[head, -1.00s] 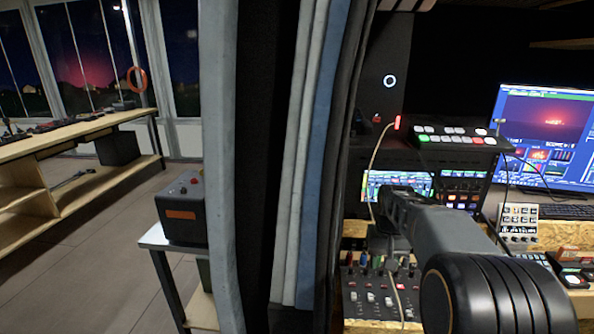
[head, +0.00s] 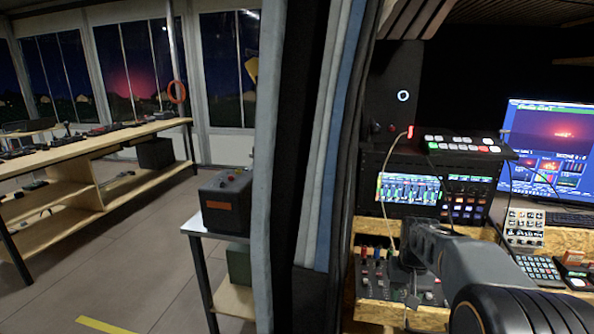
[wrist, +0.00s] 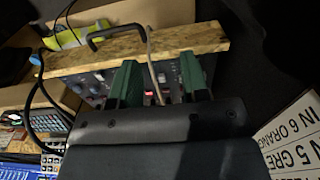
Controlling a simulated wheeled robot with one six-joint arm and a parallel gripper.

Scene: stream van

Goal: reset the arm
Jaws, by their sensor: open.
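My arm reaches in from the lower right in the head view, over the desk. In the wrist view, my gripper (wrist: 160,85) shows two green fingers set apart with nothing held between them. A panel with knobs and a small red light (wrist: 150,94) lies beyond the fingertips, and a thin cable runs down between them. In the head view the fingertips are hidden behind my arm's wrist, near the audio mixer (head: 374,280).
A switcher panel (head: 462,146) with lit buttons sits above rack screens. A monitor (head: 547,150) stands at the right. A striped curtain (head: 318,150) divides the room. A grey box (head: 226,200) stands on a side table.

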